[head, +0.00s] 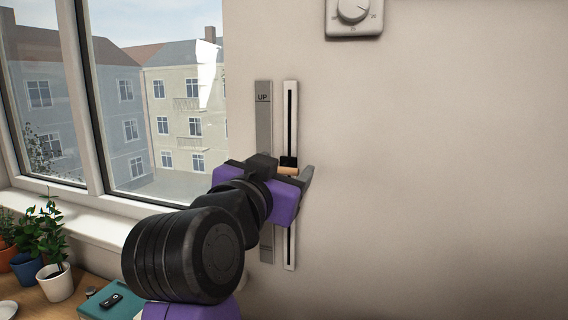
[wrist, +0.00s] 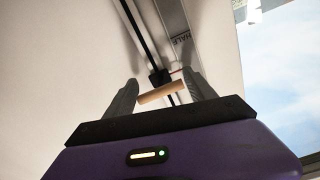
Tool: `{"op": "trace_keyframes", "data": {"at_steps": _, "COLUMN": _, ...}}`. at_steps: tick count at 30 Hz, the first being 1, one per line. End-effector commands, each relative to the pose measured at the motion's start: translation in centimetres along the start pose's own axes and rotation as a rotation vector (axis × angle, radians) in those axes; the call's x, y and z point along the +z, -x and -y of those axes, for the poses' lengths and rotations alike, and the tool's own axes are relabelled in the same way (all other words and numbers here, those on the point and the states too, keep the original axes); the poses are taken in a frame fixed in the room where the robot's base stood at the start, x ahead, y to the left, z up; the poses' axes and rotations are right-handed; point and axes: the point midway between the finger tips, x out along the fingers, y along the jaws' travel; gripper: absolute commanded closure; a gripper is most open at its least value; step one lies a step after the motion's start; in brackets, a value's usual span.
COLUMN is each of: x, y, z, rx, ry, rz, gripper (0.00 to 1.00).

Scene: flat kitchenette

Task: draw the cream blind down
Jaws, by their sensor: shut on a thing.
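A white slider track (head: 291,110) with a dark slot is fixed upright on the wall beside the window. A grey scale strip (head: 264,125) marked "UP" at its top stands just left of it. A small wooden handle (head: 288,170) sits on the track's dark slider, around mid-height. My gripper (wrist: 161,95) is shut on this handle; the wrist view shows the wooden handle (wrist: 160,93) between the two grey fingers, with the black slider block behind it. My gripper and arm hide part of the track and strip in the head view. I see no cream blind in front of the window panes (head: 150,110).
A round dial (head: 354,12) is on the wall at upper right. The wall right of the track is clear.

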Motion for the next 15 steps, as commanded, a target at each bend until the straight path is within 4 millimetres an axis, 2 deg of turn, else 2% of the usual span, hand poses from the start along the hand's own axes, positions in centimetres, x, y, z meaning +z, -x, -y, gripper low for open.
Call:
{"op": "trace_keyframes", "data": {"at_steps": 1, "x": 2.7, "y": -0.3, "z": -0.7, "rx": 0.008, "ry": 0.006, "rz": 0.001, "gripper": 1.00}}
{"op": "trace_keyframes", "data": {"at_steps": 6, "x": 7.4, "y": -0.3, "z": -1.6, "rx": 0.008, "ry": 0.005, "rz": 0.001, "gripper": 1.00}}
{"op": "trace_keyframes", "data": {"at_steps": 12, "x": 11.7, "y": -0.4, "z": -2.5, "rx": 0.008, "ry": 0.005, "rz": 0.002, "gripper": 1.00}}
{"op": "trace_keyframes", "data": {"at_steps": 15, "x": 13.2, "y": -0.3, "z": -2.8, "rx": 0.008, "ry": 0.004, "rz": 0.002, "gripper": 1.00}}
